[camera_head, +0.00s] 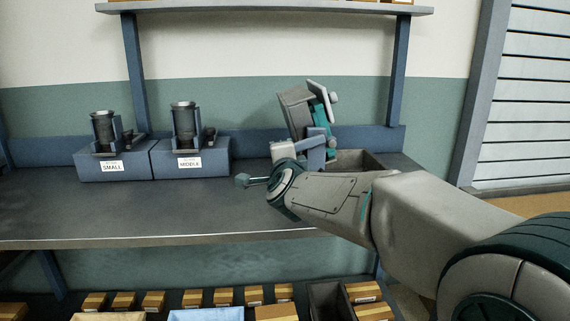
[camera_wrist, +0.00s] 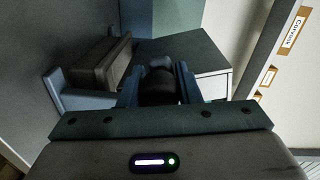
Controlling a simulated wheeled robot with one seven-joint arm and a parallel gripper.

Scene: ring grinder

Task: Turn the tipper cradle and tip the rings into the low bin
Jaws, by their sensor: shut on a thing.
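In the wrist view my gripper (camera_wrist: 160,88) is shut, its two blue fingers on either side of a dark rounded piece, which looks like a handle. Left of the fingers, a grey-brown block on a blue bracket (camera_wrist: 103,65) seems to be part of the tipper cradle. In the head view my arm reaches up to a cluster of grey, teal and blue parts on the right of the bench, where gripper and cradle are hard to separate. A dark open bin (camera_head: 355,158) sits just right of it, partly behind my arm. No rings can be made out.
The bench (camera_head: 130,215) is clear at the front left. Holders marked SMALL (camera_head: 112,167) and MIDDLE (camera_head: 190,162) stand at the back with dark cylinders. A shelf (camera_head: 270,9) on posts hangs above. Small boxes (camera_head: 195,298) lie below the bench.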

